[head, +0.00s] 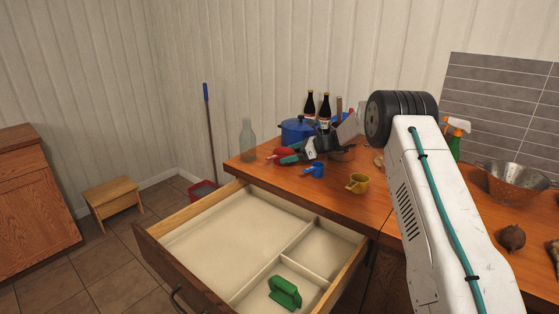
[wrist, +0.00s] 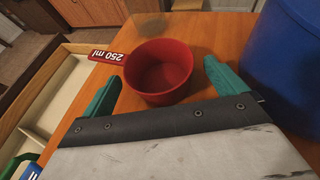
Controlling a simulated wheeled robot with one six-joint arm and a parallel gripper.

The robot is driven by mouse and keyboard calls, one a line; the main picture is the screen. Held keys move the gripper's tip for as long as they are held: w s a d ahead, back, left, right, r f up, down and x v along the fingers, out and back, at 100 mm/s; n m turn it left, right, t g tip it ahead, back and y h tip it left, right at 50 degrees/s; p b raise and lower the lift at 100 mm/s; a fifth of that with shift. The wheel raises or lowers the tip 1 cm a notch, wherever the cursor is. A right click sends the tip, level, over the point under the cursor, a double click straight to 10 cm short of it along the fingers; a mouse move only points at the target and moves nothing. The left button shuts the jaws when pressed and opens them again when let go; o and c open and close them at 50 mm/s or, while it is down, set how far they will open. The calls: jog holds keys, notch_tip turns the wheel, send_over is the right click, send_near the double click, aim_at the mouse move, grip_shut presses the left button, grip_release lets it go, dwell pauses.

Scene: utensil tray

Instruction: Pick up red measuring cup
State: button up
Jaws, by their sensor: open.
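The red measuring cup (wrist: 160,72) stands upright on the wooden counter, with its handle marked "250 ml" pointing left in the wrist view. It also shows in the head view (head: 277,154), partly covered by my gripper. My gripper (wrist: 163,70) is open, with one teal finger on each side of the cup's near part. I cannot tell whether either finger touches the cup. In the head view my gripper (head: 295,152) is at the counter's left part, by the cup.
A blue pot (head: 297,130) stands close behind the cup, with dark bottles (head: 310,106) beyond. A blue cup (head: 315,170) and a yellow cup (head: 357,183) stand nearer the front edge. The open drawer (head: 215,235) holds a green-handled object (head: 285,291).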

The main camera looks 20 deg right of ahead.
jog(key=x, duration=0.3)
jog(key=shift+a, duration=0.15)
jog(key=c, duration=1.1)
jog(key=shift+o, duration=0.2)
